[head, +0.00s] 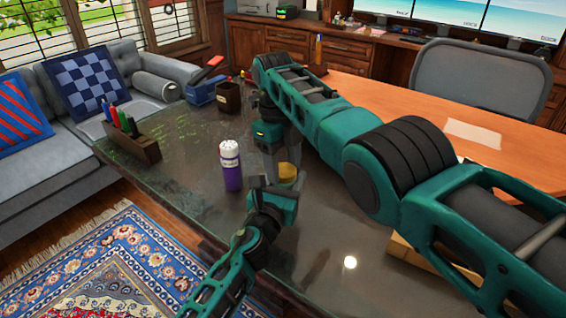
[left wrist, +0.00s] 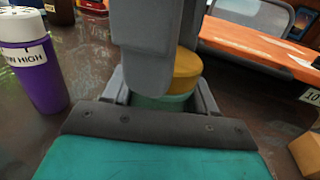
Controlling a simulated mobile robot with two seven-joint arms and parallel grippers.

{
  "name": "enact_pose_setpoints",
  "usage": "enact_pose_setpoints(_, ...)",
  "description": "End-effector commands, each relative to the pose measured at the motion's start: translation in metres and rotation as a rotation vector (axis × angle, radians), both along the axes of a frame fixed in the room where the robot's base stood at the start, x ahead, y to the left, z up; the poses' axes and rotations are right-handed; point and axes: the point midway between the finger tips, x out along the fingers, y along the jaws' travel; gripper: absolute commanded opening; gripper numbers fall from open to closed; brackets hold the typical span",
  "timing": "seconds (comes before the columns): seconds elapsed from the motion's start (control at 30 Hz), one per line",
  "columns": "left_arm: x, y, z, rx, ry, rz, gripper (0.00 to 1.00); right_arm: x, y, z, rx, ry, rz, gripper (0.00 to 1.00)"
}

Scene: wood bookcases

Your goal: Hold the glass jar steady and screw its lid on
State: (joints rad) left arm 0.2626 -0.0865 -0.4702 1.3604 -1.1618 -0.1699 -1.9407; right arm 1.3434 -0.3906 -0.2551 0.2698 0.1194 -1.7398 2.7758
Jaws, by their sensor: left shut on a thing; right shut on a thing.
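The yellow lid (head: 288,171) shows just below my right gripper (head: 279,158), which points down from above and is shut on it. In the left wrist view the lid (left wrist: 187,70) sits at the top of the pale green glass jar (left wrist: 165,102), partly behind a grey finger of my right gripper. I cannot tell whether the threads are engaged. My left gripper (head: 284,187) is shut around the jar, low over the table; its fingers flank the jar in the left wrist view. Most of the jar is hidden by the grippers.
A purple bottle with a white top (head: 230,166) stands close left of the grippers on the dark glossy table (head: 190,190). Farther back are a pen holder (head: 138,145), a dark brown cup (head: 228,98) and a blue object (head: 203,90). A cardboard-coloured box (head: 410,256) lies at right.

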Motion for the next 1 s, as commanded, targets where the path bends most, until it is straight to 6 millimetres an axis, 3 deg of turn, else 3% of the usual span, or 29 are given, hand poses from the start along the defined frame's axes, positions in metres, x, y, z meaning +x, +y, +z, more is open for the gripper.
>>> enact_pose_setpoints(0.23, 0.000, 0.002, -0.003, 0.003, 0.005, 0.004, 0.00, 0.000, 0.001, 0.001, 0.000, 0.000, 0.002, 0.26)
enact_pose_setpoints(0.27, 0.000, 0.002, -0.003, 0.003, 0.005, 0.004, 0.00, 0.000, 0.001, 0.001, 0.000, 0.000, 0.002, 0.58)
enact_pose_setpoints(0.5, 0.000, 0.001, -0.002, 0.003, 0.004, 0.003, 0.00, 0.000, 0.001, 0.001, 0.001, 0.001, 0.003, 0.81)
enact_pose_setpoints(0.77, 0.000, 0.001, -0.002, 0.002, 0.003, 0.002, 0.00, -0.001, 0.001, 0.001, 0.001, 0.002, 0.004, 0.81)
enact_pose_setpoints(1.0, 0.000, 0.001, -0.002, 0.002, 0.003, 0.002, 0.00, 0.000, 0.001, 0.031, 0.002, -0.002, 0.004, 0.81)
